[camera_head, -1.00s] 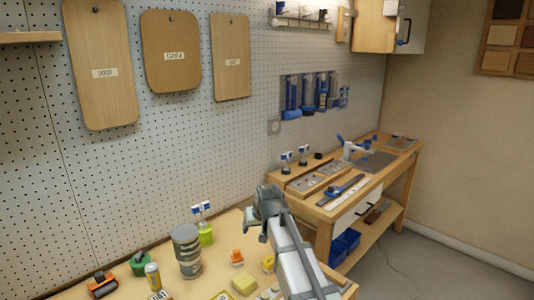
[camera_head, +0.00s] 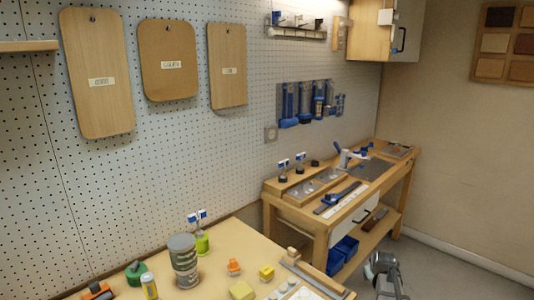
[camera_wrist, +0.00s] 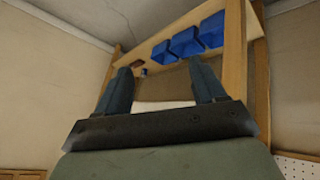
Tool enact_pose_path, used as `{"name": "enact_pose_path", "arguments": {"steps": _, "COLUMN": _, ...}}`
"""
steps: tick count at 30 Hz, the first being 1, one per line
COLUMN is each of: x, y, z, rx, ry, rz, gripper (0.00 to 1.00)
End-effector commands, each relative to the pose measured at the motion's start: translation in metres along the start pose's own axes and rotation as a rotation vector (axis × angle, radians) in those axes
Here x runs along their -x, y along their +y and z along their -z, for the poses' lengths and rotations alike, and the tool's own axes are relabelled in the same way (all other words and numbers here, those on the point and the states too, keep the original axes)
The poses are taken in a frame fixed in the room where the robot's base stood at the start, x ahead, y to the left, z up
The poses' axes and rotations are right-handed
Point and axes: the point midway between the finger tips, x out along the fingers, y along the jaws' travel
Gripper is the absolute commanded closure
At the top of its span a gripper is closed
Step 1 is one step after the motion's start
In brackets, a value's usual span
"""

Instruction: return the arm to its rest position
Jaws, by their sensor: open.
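My gripper (camera_wrist: 163,88) shows in the wrist view with its two dark fingers spread apart and nothing between them. Beyond the fingers are the lower shelf and blue bins of the wooden side bench. In the head view, part of my arm (camera_head: 383,268) shows low at the right, over the floor in front of the side bench and clear of the near table. The fingertips cannot be made out in that view.
The side bench (camera_head: 320,222) carries tools, with blue bins (camera_head: 343,250) below. Floor right of it is clear.

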Motion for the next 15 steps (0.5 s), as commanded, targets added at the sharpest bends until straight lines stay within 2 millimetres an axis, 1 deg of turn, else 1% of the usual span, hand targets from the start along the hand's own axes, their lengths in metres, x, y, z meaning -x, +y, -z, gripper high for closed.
{"name": "enact_pose_path", "arguments": {"steps": 1, "x": -0.011, "y": 0.017, "z": -0.026, "rx": 0.005, "ry": -0.02, "rz": -0.019, "gripper": 0.31}}
{"name": "enact_pose_path", "arguments": {"steps": 2, "x": -0.018, "y": 0.026, "z": -0.041, "rx": 0.012, "ry": -0.031, "rz": -0.031, "gripper": 0.31}}
{"name": "enact_pose_path", "arguments": {"steps": 3, "x": -0.026, "y": 0.034, "z": -0.061, "rx": 0.022, "ry": -0.047, "rz": -0.041, "gripper": 0.31}}
{"name": "enact_pose_path", "arguments": {"steps": 5, "x": -0.036, "y": 0.038, "z": -0.088, "rx": 0.032, "ry": -0.072, "rz": -0.046, "gripper": 0.31}}
{"name": "enact_pose_path", "arguments": {"steps": 6, "x": -0.042, "y": 0.037, "z": -0.105, "rx": 0.036, "ry": -0.09, "rz": -0.044, "gripper": 0.31}}
{"name": "enact_pose_path", "arguments": {"steps": 7, "x": -0.046, "y": 0.034, "z": -0.117, "rx": 0.037, "ry": -0.104, "rz": -0.04, "gripper": 0.31}}
{"name": "enact_pose_path", "arguments": {"steps": 8, "x": -0.05, "y": 0.028, "z": -0.128, "rx": 0.038, "ry": -0.12, "rz": -0.032, "gripper": 0.31}}
{"name": "enact_pose_path", "arguments": {"steps": 9, "x": -0.055, "y": 0.019, "z": -0.143, "rx": 0.037, "ry": -0.14, "rz": -0.02, "gripper": 0.31}}
{"name": "enact_pose_path", "arguments": {"steps": 11, "x": -0.06, "y": 0.001, "z": -0.164, "rx": 0.033, "ry": -0.174, "rz": 0.004, "gripper": 0.31}}
{"name": "enact_pose_path", "arguments": {"steps": 12, "x": -0.064, "y": -0.013, "z": -0.177, "rx": 0.028, "ry": -0.198, "rz": 0.023, "gripper": 0.31}}
{"name": "enact_pose_path", "arguments": {"steps": 14, "x": -0.067, "y": -0.037, "z": -0.197, "rx": 0.019, "ry": -0.235, "rz": 0.054, "gripper": 0.31}}
{"name": "enact_pose_path", "arguments": {"steps": 15, "x": -0.068, "y": -0.054, "z": -0.209, "rx": 0.013, "ry": -0.26, "rz": 0.075, "gripper": 0.31}}
